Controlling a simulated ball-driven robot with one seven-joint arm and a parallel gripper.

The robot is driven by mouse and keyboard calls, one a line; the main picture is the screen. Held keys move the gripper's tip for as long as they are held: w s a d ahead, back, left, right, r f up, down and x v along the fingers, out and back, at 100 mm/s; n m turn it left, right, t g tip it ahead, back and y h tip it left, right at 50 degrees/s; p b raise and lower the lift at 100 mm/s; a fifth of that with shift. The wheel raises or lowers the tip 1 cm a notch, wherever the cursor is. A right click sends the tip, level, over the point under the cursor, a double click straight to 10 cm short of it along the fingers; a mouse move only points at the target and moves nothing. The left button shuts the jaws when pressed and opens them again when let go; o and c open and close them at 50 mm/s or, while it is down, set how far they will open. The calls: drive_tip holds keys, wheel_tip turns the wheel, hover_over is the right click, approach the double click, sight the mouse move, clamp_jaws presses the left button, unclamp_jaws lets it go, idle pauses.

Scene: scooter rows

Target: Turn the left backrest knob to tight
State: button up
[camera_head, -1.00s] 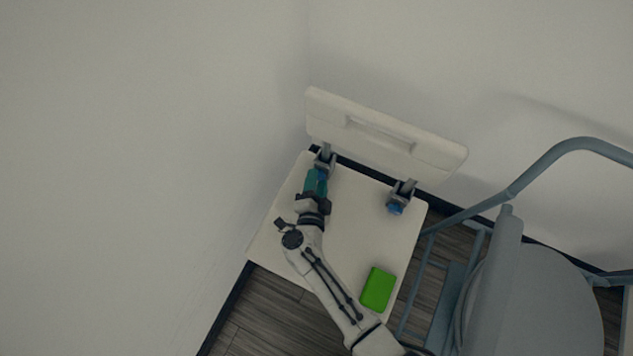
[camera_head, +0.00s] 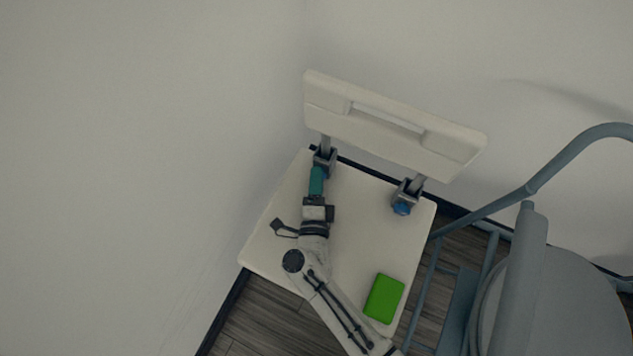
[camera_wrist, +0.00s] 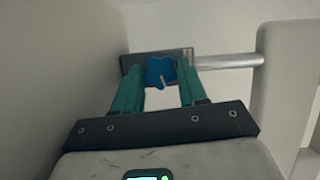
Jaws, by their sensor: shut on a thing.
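The left backrest knob (camera_wrist: 159,71) is blue, lobed, with a pale mark on its face. It sits on a dark grey bracket (camera_wrist: 130,66) at the base of the left backrest post. My gripper (camera_wrist: 161,82) has teal fingers, one on each side of the knob, and is shut on it. In the head view my gripper (camera_head: 318,176) reaches the left bracket (camera_head: 325,160) and mostly hides the knob. The cream backrest (camera_head: 385,124) stands upright behind the cream seat (camera_head: 290,205).
The right blue knob (camera_head: 402,208) sits on its own bracket. A green block (camera_head: 384,298) lies on the seat near the front right. A grey-blue chair (camera_head: 560,300) with a tubular frame stands close on the right. Walls rise behind and to the left.

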drive_tip(key=shift+d+f, duration=0.1)
drive_tip(key=o, duration=1.1)
drive_tip(key=shift+c, duration=0.2)
